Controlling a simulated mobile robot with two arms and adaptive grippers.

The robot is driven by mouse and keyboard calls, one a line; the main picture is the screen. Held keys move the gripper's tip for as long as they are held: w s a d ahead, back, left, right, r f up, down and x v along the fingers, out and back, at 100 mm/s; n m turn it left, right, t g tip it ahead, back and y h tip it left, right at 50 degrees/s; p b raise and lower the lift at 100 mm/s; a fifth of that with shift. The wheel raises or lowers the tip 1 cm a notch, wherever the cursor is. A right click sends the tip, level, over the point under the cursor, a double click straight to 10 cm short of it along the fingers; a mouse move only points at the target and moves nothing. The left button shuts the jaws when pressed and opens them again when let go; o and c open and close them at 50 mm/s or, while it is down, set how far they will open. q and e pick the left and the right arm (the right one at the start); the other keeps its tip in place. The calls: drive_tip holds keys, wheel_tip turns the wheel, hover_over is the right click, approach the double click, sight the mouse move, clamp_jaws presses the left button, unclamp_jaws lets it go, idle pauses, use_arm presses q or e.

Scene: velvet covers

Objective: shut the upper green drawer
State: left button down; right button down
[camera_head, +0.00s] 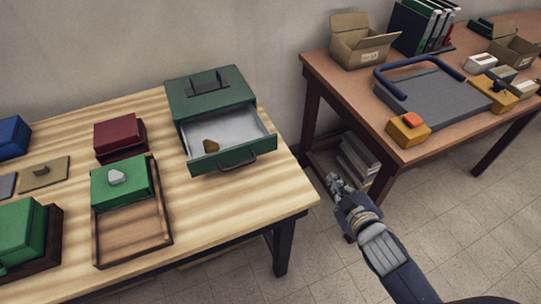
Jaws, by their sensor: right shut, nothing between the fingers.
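A green cabinet (208,97) with a dark top handle stands at the back right of the light wooden table. My left gripper is not in view.
The wooden table (230,215) also holds a green box on a wooden tray (133,240), a dark red box (118,135) and other boxes. A second brown table (350,97) stands at the right, with floor between the two.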

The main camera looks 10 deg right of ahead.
drive_tip(key=w+a+r+n+t+y, duration=0.35)
drive_tip(key=r+n+y, duration=0.2)
drive_tip(key=n, duration=0.25)
drive_tip(key=s+a+n+g+y, duration=0.1)
drive_tip(key=n+g+y, duration=0.1)
drive_tip(key=n+y, duration=0.1)
drive_tip(key=s+a+n+g+y, duration=0.1)
drive_tip(key=s+n+g+y, duration=0.1)
drive_tip(key=n, duration=0.4)
drive_tip(key=s+a+f+n+g+y, duration=0.1)
drive_tip(key=s+n+g+y, duration=0.1)
drive_tip(key=n+g+y, duration=0.2)
drive_tip(key=shift+g, duration=0.25)
drive_tip(key=shift+w+a+r+n+y, duration=0.15)
drive_tip(key=shift+a+n+y, duration=0.15)
drive_tip(key=shift+a, duration=0.2)
drive_tip(key=p, duration=0.3)
approach(255, 154)
drive_tip(key=a, duration=0.4)
drive_tip(key=shift+w+a, duration=0.25)
drive_tip(key=shift+w, duration=0.3)
drive_tip(key=shift+w+a, duration=0.25)
drive_tip(key=shift+w, duration=0.25)
drive_tip(key=shift+w+a+f+p, duration=0.2)
drive_tip(key=shift+w+f+p, duration=0.1)
drive_tip(key=shift+w, duration=0.2)
